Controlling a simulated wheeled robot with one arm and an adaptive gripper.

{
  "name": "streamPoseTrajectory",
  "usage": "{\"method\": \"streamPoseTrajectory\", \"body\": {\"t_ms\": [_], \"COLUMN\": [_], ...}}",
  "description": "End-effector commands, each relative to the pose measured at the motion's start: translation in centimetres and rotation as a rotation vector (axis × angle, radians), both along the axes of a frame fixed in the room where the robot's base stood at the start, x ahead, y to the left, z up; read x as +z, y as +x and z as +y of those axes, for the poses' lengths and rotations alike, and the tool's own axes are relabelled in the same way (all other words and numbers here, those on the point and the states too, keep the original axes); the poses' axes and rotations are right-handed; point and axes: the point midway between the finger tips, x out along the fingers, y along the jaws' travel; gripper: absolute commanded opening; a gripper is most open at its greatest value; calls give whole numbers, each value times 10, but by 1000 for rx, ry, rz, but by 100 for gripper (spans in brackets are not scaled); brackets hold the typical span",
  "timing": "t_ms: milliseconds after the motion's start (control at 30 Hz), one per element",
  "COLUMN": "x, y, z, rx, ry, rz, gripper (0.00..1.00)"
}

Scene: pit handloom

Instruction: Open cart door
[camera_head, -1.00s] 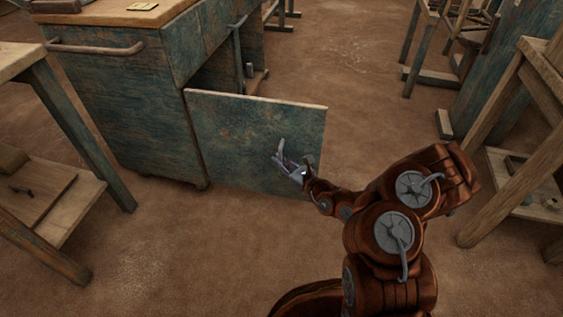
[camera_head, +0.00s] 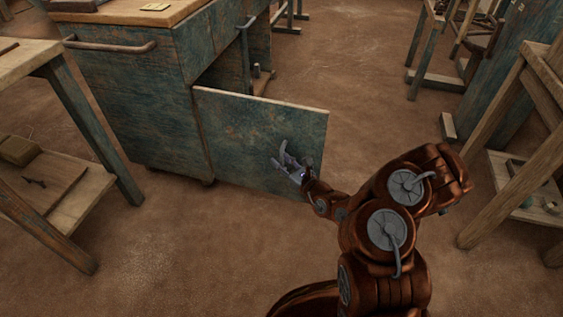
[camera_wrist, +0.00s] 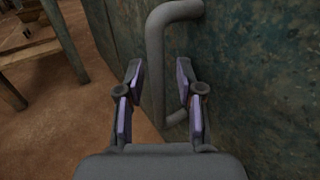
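The blue-green wooden cart (camera_head: 135,95) stands at the upper left in the head view. Its door (camera_head: 235,120) is swung out from the cart body, and the cart's inside shows dark behind it. A grey bar handle (camera_head: 283,150) is on the door's near face. My gripper (camera_head: 285,163) is at this handle. In the wrist view the handle (camera_wrist: 155,65) runs upright between the two fingers of my gripper (camera_wrist: 158,85), with gaps on both sides. The fingers are apart and do not clamp it. Whether one finger touches the bar is unclear.
A wooden table with a lower shelf (camera_head: 85,200) stands at the left. A wooden frame with a shelf (camera_head: 525,185) stands at the right. The brown floor (camera_head: 210,245) in front of the door is clear. A rail (camera_head: 110,46) crosses the cart's side.

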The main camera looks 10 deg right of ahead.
Motion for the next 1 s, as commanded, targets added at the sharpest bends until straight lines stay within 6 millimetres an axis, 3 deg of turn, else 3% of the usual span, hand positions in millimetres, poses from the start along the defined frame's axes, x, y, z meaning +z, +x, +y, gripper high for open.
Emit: {"method": "streamPoseTrajectory", "body": {"t_ms": [467,1000], "x": [-2,-2], "y": [-6,-49], "z": [-5,-26], "rx": [-4,-5], "ry": [0,1], "rz": [4,4], "gripper": [39,39]}}
